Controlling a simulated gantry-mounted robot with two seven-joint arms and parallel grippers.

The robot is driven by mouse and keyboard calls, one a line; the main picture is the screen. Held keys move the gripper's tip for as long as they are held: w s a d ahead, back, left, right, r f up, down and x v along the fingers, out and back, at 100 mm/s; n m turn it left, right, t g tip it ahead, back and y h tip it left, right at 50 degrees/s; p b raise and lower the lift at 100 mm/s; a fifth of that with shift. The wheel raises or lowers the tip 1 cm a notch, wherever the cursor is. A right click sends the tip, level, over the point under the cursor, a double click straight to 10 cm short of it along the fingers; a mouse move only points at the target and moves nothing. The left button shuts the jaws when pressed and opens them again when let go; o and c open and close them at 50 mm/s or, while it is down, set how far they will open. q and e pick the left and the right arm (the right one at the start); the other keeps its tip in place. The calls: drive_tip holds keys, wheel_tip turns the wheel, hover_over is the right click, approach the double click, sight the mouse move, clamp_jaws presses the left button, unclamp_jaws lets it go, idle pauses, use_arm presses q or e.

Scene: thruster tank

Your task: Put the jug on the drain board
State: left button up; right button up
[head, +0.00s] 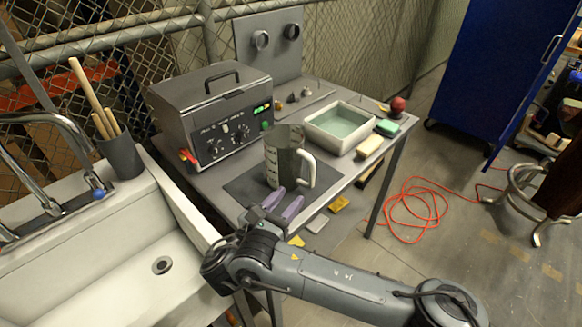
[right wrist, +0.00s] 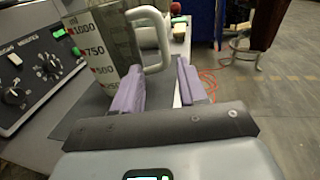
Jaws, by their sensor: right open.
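The jug (head: 283,157) is a clear grey measuring jug with marks and a white handle (head: 307,168). It stands upright on a dark mat on the grey table. In the right wrist view the jug (right wrist: 100,45) is ahead and left, and its handle (right wrist: 163,45) lies beyond the gap between the fingers. My right gripper (head: 283,201) has purple fingers, open and empty, just in front of the jug. The fingers also show in the right wrist view (right wrist: 160,80). The white sink (head: 100,265) is at left; I cannot tell a drain board apart from it. My left gripper is not in view.
A grey control box (head: 215,115) stands behind and left of the jug. A tray of liquid (head: 340,125), soap bars (head: 370,146) and a red ball (head: 397,105) are to the right. A tap (head: 60,130) and a dark cup of sticks (head: 122,157) stand at the sink.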

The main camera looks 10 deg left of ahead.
sight(311, 175)
drive_tip(key=b+x, duration=0.1)
drive_tip(key=x, duration=0.3)
drive_tip(key=shift+d+r+b, duration=0.1)
drive_tip(key=shift+r+b, duration=0.05)
drive_tip(key=shift+b, duration=0.15)
drive_tip(key=shift+w+d, duration=0.3)
drive_tip(key=shift+w, duration=0.3)
drive_tip(key=shift+w+d+b, duration=0.25)
drive_tip(key=shift+w+b, duration=0.1)
drive_tip(key=shift+b, duration=0.05)
drive_tip(key=b+x, duration=0.1)
drive_tip(key=x, duration=0.2)
drive_tip(key=shift+d+r, duration=0.2)
drive_tip(key=shift+d, duration=0.05)
drive_tip(key=shift+w+d+b, duration=0.2)
drive_tip(key=shift+w+b, duration=0.15)
drive_tip(key=shift+w, duration=0.2)
drive_tip(key=shift+r, duration=0.1)
clamp_jaws()
